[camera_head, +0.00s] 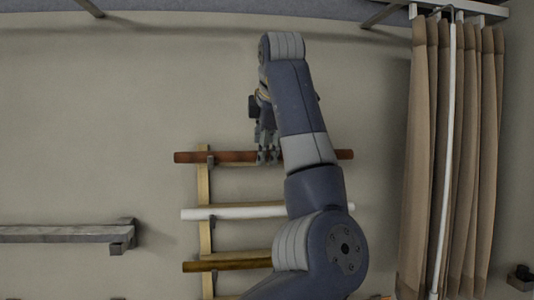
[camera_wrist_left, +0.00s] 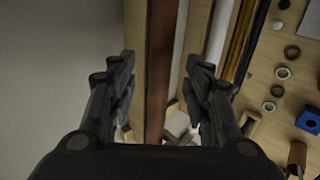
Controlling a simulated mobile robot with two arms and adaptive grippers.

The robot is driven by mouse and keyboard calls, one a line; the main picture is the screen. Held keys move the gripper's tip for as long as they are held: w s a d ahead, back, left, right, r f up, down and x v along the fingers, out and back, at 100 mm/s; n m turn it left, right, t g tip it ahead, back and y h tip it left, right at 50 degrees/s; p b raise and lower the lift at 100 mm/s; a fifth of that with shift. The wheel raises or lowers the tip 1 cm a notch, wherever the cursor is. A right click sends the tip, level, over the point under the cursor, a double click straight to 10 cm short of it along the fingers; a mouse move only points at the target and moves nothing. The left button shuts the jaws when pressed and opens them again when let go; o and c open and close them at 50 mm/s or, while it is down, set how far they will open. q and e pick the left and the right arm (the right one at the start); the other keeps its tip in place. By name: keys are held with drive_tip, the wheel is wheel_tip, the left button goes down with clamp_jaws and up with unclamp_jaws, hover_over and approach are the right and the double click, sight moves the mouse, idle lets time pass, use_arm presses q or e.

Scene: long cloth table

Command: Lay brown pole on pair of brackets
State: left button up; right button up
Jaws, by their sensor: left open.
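The brown pole (camera_head: 228,157), reddish and level, lies across the top of a wooden rack against the wall. A dark bracket (camera_head: 210,161) shows under its left part; my arm hides part of its right half and any bracket there. My left gripper (camera_head: 267,157) is at the pole's middle, with its fingers at the pole. In the left wrist view the brown pole (camera_wrist_left: 161,60) passes between the two open fingers of the left gripper (camera_wrist_left: 160,88), with gaps visible on both sides. My right gripper is not in view.
A white pole (camera_head: 235,212) and a yellowish-brown pole (camera_head: 225,265) lie lower on the rack's upright (camera_head: 204,188). A grey beam (camera_head: 60,234) is at the left, a tan curtain (camera_head: 465,150) at the right. The wrist view shows rings (camera_wrist_left: 292,52) and a blue block (camera_wrist_left: 309,121).

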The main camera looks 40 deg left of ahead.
use_arm(q)
drive_tip(key=shift+x, duration=1.1)
drive_tip(key=shift+d, duration=0.15)
clamp_jaws()
drive_tip(key=shift+r, duration=0.1)
drive_tip(key=shift+r, duration=0.1)
